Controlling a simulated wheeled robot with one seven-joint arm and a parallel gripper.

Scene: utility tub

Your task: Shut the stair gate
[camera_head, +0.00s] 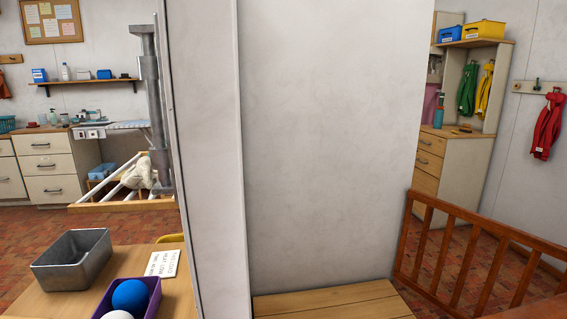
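A brown wooden slatted barrier (484,258), which looks like the stair gate, stands at the lower right. Its top rail slopes down to the right, and its right and lower parts are cut off by the picture edge. Its left post stands close to the right edge of a broad pale wall panel (330,140). I cannot tell whether it is latched or open; no latch shows. My gripper does not show in this view.
Pale wooden boards (335,303) lie below the panel. At the lower left, a table (60,297) bears a metal tin (72,262) and a purple box (150,304) with balls. A grey metal post (156,110) stands left of the panel. Tiled floor (30,225) shows beyond.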

